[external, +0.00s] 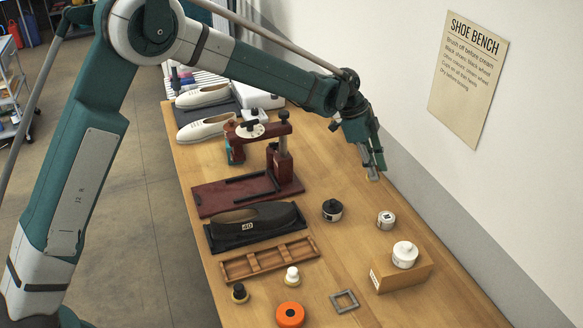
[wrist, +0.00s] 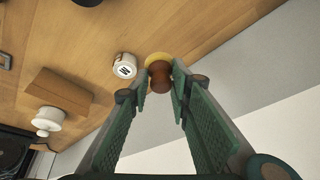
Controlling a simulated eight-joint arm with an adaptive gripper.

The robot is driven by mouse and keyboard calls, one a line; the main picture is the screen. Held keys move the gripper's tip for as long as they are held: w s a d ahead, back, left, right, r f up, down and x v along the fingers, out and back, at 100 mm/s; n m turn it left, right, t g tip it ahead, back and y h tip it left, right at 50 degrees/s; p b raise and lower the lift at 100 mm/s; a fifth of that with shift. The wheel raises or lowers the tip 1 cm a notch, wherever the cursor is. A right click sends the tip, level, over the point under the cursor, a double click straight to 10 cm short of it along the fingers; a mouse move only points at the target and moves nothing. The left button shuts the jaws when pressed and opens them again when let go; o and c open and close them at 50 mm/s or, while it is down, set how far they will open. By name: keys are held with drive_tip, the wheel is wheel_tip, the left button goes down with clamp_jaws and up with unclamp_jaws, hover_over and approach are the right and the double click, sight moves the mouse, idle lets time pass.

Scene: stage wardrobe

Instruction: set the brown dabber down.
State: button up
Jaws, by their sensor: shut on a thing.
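The brown dabber (wrist: 159,80), with a brown handle and a pale yellow pad (wrist: 158,58), is between my fingertips in the wrist view. My gripper (wrist: 160,85) is shut on its handle, with the pad pointing away from the palm. In the external view my gripper (external: 373,174) hangs over the far right side of the wooden bench, near the wall. The dabber is mostly hidden by the fingers there. I cannot tell the exact gap between pad and bench top. A wooden rack (external: 268,260) with compartments lies at the front of the bench.
A white jar (external: 386,219) stands near my gripper; it also shows in the wrist view (wrist: 124,66). A wooden block (external: 418,272) bears a white pot (external: 404,256). A black-lidded jar (external: 332,210), a dark shoe (external: 248,219) and a red press (external: 278,170) stand left.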

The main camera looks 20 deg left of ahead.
drive_tip(key=shift+f, duration=0.1)
drive_tip(key=shift+f, duration=3)
drive_tip(key=shift+f, duration=1.9)
drive_tip(key=shift+f+b, duration=0.15)
drive_tip(key=shift+b, duration=0.25)
drive_tip(key=o, duration=1)
drive_tip(key=shift+r, duration=0.2)
